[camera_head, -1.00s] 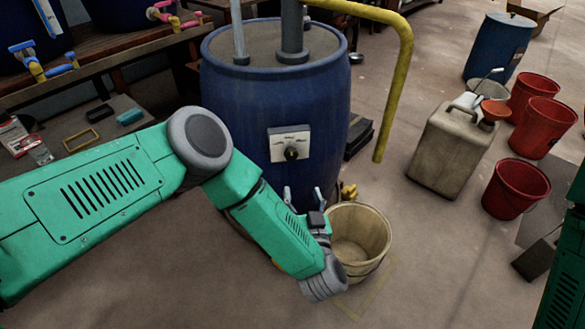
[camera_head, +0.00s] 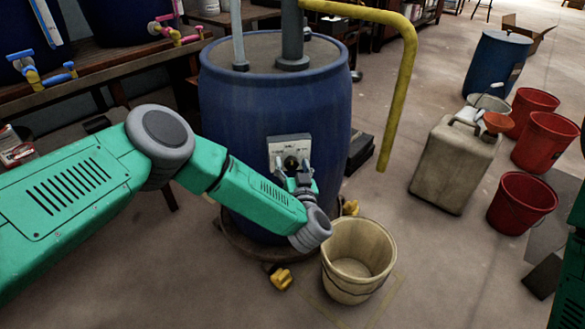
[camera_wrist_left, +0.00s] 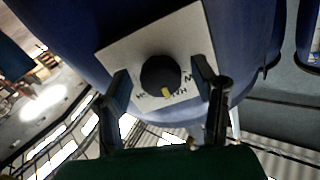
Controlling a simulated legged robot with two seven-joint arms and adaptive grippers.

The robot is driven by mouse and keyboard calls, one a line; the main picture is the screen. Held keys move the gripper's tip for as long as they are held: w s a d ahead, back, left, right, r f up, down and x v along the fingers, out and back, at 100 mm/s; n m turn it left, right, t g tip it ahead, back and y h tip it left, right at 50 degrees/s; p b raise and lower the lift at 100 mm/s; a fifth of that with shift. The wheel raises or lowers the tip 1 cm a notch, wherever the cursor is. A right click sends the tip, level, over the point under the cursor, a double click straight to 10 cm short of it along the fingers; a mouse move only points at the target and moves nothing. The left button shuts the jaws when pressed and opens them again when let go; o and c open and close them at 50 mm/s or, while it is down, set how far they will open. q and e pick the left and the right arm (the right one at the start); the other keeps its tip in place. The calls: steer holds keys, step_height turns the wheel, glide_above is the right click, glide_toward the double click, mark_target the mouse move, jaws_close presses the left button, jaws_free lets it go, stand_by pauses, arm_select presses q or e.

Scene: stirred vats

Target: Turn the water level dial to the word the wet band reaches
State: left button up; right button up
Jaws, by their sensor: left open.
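The dial is a round black knob (camera_head: 291,162) on a pale plate (camera_head: 275,143) fixed to the front of a blue vat (camera_head: 235,120). My left gripper (camera_head: 292,174) is open in front of it. In the left wrist view the knob (camera_wrist_left: 160,74) sits between the two spread fingers (camera_wrist_left: 162,88), with a gap on each side. Its yellow mark points to the picture's bottom, slightly right. Lettering on the plate (camera_wrist_left: 125,50) is upside down and partly hidden, so I cannot read it surely. I cannot make out a wet band.
A cream bucket (camera_head: 350,288) stands on the floor right of my left wrist. A yellow pipe (camera_head: 405,75) hangs down right of the vat. A beige jerrycan (camera_head: 450,165) and several red buckets (camera_head: 520,205) stand farther right. My right arm shows at the right edge.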

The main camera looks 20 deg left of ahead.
arm_select(q)
steer(key=c, duration=1.2)
steer(key=shift+o, duration=0.2)
steer(key=shift+o, duration=0.2)
steer(key=shift+r, duration=0.1)
steer(key=shift+d+r+m+p, duration=0.1)
steer(key=shift+m+p, duration=0.7)
steer(key=shift+p, duration=0.15)
steer(key=shift+m+p, duration=0.85)
steer(key=shift+m, duration=0.35)
steer(key=m+p, duration=0.1)
steer(key=m, duration=0.1)
steer(key=shift+m, duration=0.3)
steer(key=shift+f+m, duration=0.15)
steer(key=shift+m, duration=0.65)
steer(key=shift+f+m, duration=0.15)
steer(key=shift+m, duration=0.65)
steer(key=shift+d+m, duration=0.1)
steer(key=shift+m, duration=0.2)
